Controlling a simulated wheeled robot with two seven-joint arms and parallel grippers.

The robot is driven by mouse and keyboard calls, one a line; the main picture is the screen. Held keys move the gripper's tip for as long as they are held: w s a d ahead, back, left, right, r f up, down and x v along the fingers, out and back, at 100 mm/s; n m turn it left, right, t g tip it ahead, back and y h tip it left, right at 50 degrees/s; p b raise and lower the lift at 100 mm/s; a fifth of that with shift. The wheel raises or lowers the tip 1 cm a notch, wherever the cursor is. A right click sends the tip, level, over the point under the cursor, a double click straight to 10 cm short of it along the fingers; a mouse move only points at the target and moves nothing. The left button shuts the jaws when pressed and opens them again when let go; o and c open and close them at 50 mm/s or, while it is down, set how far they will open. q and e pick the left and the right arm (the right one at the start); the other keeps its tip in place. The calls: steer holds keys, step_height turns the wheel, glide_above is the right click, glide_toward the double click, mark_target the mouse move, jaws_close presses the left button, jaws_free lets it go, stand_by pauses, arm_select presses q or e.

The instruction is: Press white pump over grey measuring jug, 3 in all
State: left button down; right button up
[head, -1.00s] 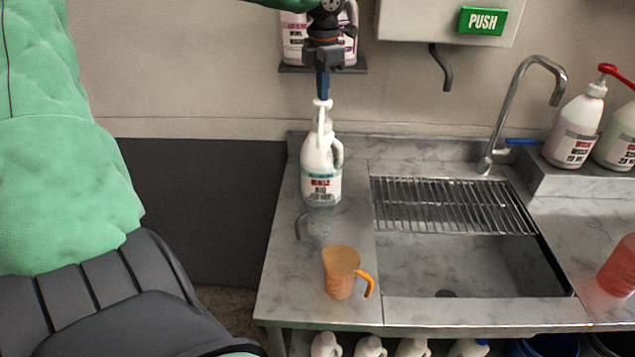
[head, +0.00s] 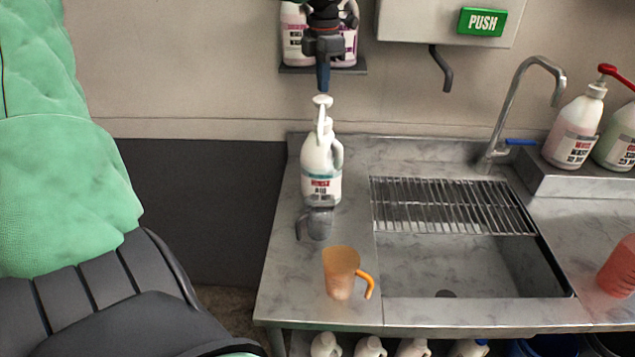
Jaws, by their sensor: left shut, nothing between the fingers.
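The white pump (head: 322,101) tops a white bottle (head: 321,160) with a teal-edged label, upright at the left of the steel counter. The grey measuring jug (head: 319,220) stands in front of the bottle, below the pump, its dark handle to the left. Its contents cannot be made out. My left gripper (head: 323,86) is shut and empty, pointing down just above the pump head, with a small gap between them. My right gripper is not in view.
An orange jug (head: 340,272) stands near the counter's front edge. A sink (head: 470,268) with a wire rack (head: 450,205) lies to the right, beside a tall tap (head: 495,125). A shelf (head: 355,70) with bottles is behind my gripper.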

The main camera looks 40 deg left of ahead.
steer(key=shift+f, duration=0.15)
arm_select(q)
steer(key=shift+f, duration=0.3)
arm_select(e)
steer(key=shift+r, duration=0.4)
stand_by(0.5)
arm_select(q)
steer(key=shift+b, duration=0.3)
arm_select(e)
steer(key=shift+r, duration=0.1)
arm_select(q)
steer(key=shift+f, duration=0.15)
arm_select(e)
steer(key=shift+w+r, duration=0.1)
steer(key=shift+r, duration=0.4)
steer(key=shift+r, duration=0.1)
arm_select(q)
steer(key=shift+f, duration=0.15)
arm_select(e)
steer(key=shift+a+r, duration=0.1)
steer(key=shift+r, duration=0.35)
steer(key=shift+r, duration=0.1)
